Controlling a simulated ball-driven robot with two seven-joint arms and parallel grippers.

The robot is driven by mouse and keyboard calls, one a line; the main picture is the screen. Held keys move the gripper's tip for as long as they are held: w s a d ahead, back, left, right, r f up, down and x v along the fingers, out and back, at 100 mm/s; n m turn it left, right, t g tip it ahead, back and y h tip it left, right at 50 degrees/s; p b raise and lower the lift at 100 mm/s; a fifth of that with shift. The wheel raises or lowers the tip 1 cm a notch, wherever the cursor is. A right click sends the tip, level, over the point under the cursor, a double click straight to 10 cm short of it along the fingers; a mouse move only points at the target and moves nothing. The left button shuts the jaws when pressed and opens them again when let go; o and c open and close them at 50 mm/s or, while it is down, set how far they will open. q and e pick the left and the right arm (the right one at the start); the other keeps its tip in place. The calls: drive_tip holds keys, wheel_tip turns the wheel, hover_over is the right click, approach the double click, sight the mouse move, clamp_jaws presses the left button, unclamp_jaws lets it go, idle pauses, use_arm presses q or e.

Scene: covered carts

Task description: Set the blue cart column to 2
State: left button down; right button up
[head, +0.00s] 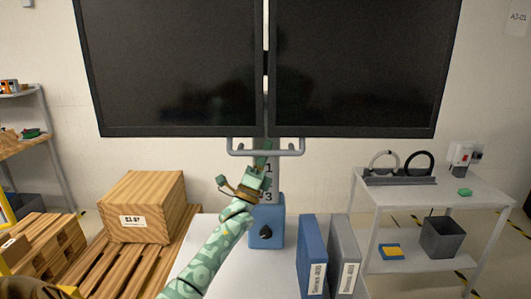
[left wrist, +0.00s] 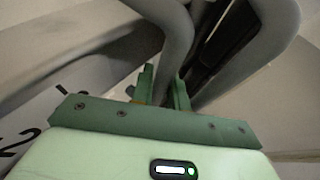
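The cart column (head: 272,185) is a grey post rising from a blue box (head: 266,222) with a black knob. Its white scale shows 1 and 3 in the head view; my gripper covers part of it. A 2 on the scale (left wrist: 32,137) shows at the left of the left wrist view. A grey tube handle (head: 290,152) crosses the column under two black screens. My left gripper (head: 264,152) is at the handle's middle. In the left wrist view its fingers (left wrist: 165,88) stand slightly apart at the grey tube (left wrist: 178,40); whether they grip it is unclear. My right gripper is out of view.
Two dark screens (head: 170,70) hang above. A blue binder (head: 312,255) and a grey binder (head: 343,255) stand right of the box. A wooden crate (head: 142,205) sits on pallets at left. A grey table (head: 440,195) with a bin (head: 443,237) stands at right.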

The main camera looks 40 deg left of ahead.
use_arm(q)
wheel_tip(320, 180, down, 5)
drive_tip(key=b, duration=0.4)
drive_tip(key=c, duration=1.6)
unclamp_jaws()
drive_tip(key=shift+c, duration=0.2)
drive_tip(key=b+v, duration=0.3)
drive_tip(key=v, duration=1.3)
drive_tip(key=shift+s, duration=0.15)
drive_tip(key=shift+s+f, duration=0.1)
drive_tip(key=shift+f, duration=0.05)
